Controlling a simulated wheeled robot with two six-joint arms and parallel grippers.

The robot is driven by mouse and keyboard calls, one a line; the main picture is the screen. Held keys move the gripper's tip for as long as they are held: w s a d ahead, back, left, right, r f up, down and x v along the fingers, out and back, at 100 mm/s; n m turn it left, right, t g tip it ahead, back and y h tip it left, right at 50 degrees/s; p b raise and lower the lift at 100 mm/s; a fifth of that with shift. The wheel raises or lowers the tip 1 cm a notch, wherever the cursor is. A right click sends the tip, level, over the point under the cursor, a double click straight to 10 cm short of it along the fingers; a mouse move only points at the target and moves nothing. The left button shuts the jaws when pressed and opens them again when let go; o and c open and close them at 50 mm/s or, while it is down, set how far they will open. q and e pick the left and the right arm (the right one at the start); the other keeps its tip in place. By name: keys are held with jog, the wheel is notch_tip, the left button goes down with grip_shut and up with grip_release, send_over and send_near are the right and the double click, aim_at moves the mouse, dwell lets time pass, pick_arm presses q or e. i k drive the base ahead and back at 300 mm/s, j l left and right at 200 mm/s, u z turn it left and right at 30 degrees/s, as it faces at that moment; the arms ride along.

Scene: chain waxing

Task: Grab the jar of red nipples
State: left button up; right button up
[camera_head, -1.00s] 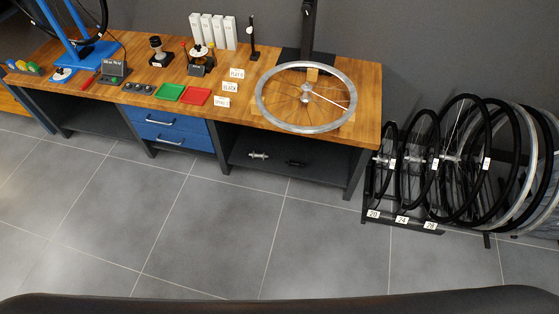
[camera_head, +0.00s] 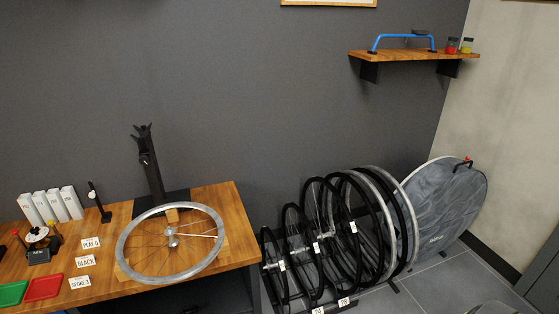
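A small jar with red contents (camera_head: 452,45) stands on the wooden wall shelf at the upper right, near the shelf's right end. A second jar with a yellowish look (camera_head: 466,46) stands just to its right. At this distance I cannot make out what is inside the red jar. Neither of my grippers shows in the view.
The wall shelf (camera_head: 400,57) also holds a blue bar (camera_head: 402,38). Below stand a rack of wheels (camera_head: 322,240) and a large grey disc (camera_head: 440,210). The workbench (camera_head: 232,222) with a spoked wheel (camera_head: 133,262) is at lower left. Some floor shows at lower right.

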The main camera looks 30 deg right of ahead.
aim_at(452, 45)
jog(key=z, duration=2.1)
jog(key=i+l+u, duration=0.35)
jog(key=i+l, duration=2.05)
